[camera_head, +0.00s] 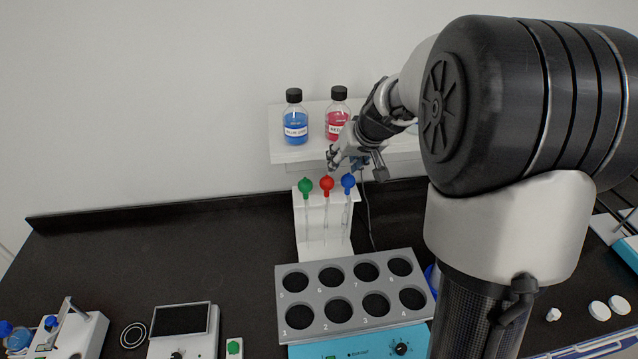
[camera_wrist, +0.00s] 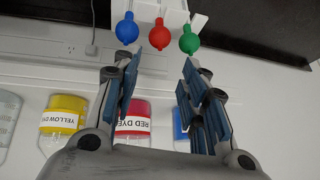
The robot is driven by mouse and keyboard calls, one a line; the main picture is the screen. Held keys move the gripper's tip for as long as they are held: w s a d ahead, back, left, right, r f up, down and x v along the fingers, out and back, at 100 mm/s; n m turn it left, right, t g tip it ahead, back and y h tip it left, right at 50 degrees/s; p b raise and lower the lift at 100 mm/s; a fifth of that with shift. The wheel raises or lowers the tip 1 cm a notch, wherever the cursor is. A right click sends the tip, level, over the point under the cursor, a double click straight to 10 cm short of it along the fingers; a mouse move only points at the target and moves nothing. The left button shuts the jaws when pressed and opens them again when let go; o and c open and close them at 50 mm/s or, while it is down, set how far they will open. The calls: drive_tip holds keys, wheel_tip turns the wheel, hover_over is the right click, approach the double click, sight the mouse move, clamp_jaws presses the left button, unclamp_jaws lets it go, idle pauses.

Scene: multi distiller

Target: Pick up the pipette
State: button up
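Three pipettes with coloured bulbs stand in a white rack (camera_head: 308,245) on the dark bench. In the head view the green-bulb pipette (camera_head: 305,186) is at left, the red-bulb pipette (camera_head: 327,184) in the middle and the blue-bulb pipette (camera_head: 348,182) at right. The wrist view shows the blue bulb (camera_wrist: 127,29), red bulb (camera_wrist: 159,36) and green bulb (camera_wrist: 189,40) beyond the fingertips. My gripper (camera_wrist: 163,68) is open and empty, its fingers spread to either side of the line to the red bulb. In the head view my gripper (camera_head: 353,162) is just above the rack.
A white shelf (camera_head: 290,155) behind the rack holds a blue dye bottle (camera_head: 296,120) and a red dye bottle (camera_head: 338,115). A yellow dye bottle (camera_wrist: 63,118) shows in the wrist view. A grey block with several round holes (camera_head: 320,262) stands in front of the rack.

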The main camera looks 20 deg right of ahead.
sight(329, 180)
drive_tip(key=x, duration=1.3)
drive_tip(key=shift+w+f, duration=0.3)
drive_tip(key=shift+s, duration=0.1)
drive_tip(key=shift+c, duration=0.5)
drive_tip(key=shift+c, duration=0.9)
drive_tip(key=shift+r, duration=0.2)
